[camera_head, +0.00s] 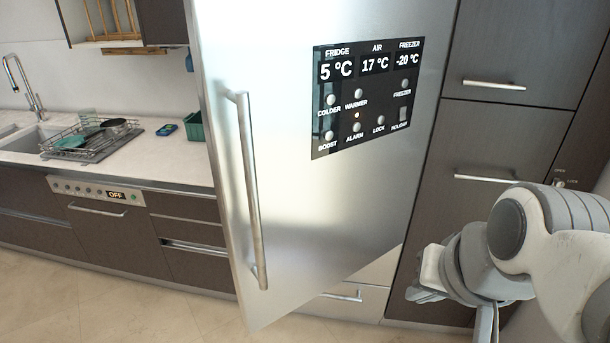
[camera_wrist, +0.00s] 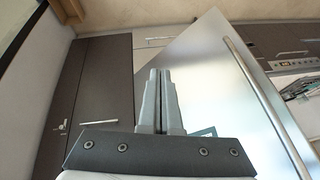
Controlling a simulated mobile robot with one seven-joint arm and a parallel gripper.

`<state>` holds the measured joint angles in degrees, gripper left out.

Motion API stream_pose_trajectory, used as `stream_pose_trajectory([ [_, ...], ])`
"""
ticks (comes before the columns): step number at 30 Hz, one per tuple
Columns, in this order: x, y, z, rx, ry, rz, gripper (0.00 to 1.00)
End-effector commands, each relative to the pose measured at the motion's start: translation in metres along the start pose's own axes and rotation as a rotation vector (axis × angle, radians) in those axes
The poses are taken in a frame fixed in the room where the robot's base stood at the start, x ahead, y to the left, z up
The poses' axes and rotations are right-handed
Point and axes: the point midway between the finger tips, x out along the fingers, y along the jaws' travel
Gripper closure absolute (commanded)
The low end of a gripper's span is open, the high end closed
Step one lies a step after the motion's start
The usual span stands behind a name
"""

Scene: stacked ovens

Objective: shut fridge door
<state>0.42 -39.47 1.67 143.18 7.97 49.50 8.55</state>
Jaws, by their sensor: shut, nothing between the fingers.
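The fridge door (camera_head: 300,200) is a tall brushed-steel panel with a long vertical handle (camera_head: 250,190) near its left edge and a black display panel (camera_head: 365,95). The door stands ajar, its lower left corner swung out in front of the cabinets. In the wrist view the steel door (camera_wrist: 205,75) and its handle (camera_wrist: 268,105) are to the right of my gripper (camera_wrist: 160,72). The fingers are shut together and empty. In the head view my arm is at the lower right, and the fingertips are cut off at the bottom edge.
Dark tall cabinets (camera_head: 500,135) stand right of the fridge. A steel drawer (camera_head: 345,300) shows below the door. At left are a counter (camera_head: 165,165) with a dish rack (camera_head: 92,140), a sink and a dishwasher (camera_head: 95,190). The floor (camera_head: 110,290) at front left is clear.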

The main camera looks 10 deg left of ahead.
Motion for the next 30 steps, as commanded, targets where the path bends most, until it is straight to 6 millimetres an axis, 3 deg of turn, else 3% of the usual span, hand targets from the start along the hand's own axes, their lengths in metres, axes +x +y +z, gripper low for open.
stream_pose_trajectory([
  [9, 0.042, -0.095, -0.013, 0.958, -0.243, -0.233, 1.00],
  [13, 0.058, -0.125, -0.022, 1.394, -0.373, -0.263, 1.00],
  [18, 0.076, -0.148, -0.034, 1.856, -0.508, -0.251, 1.00],
  [23, 0.082, -0.156, -0.041, 2.076, -0.564, -0.237, 1.00],
  [30, 0.097, -0.163, -0.043, 2.112, -0.559, -0.245, 1.00],
])
